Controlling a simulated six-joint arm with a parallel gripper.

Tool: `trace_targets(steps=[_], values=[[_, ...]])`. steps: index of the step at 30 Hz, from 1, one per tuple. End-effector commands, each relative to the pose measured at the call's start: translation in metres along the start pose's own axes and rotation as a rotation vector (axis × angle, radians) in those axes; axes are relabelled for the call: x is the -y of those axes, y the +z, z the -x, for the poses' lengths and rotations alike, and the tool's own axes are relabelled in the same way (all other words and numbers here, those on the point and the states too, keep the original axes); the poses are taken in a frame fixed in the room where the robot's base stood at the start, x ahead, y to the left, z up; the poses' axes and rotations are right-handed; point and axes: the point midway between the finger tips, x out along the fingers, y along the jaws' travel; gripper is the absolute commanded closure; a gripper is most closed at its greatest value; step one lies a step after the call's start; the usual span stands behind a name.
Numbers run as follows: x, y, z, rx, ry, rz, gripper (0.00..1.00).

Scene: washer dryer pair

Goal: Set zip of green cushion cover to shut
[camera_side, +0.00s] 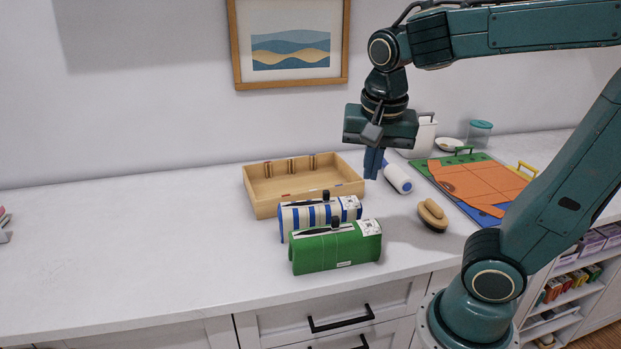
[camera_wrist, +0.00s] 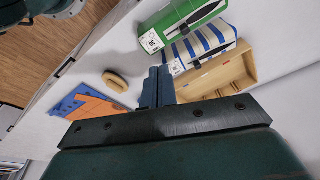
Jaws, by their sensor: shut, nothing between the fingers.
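The green cushion cover (camera_side: 335,256) lies rolled on the front middle of the counter. It also shows at the top of the wrist view (camera_wrist: 172,19). A dark strip runs along its top left of a small black zip pull (camera_side: 335,222), which stands near the middle. A white printed label (camera_side: 368,228) is at its right end. The strip looks like a gap, but it is too small to be sure. My gripper (camera_side: 371,177) is shut and empty, pointing down above the counter, behind and right of the green cover. It also shows in the wrist view (camera_wrist: 158,70).
A blue-striped cover (camera_side: 300,217) with its own black pull lies just behind the green one. Behind it is an open wooden tray (camera_side: 262,207).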

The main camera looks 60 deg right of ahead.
Motion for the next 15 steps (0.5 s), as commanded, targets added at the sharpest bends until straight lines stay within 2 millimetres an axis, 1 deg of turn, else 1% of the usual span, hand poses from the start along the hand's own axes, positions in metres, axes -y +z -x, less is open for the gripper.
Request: trace_targets(steps=[6, 12, 15], values=[[0.013, -0.011, -0.007, -0.007, 0.144, -0.405, 1.0], [0.025, -0.017, -0.014, -0.053, 0.265, -0.775, 1.0], [0.03, -0.018, -0.017, -0.084, 0.313, -0.932, 1.0]])
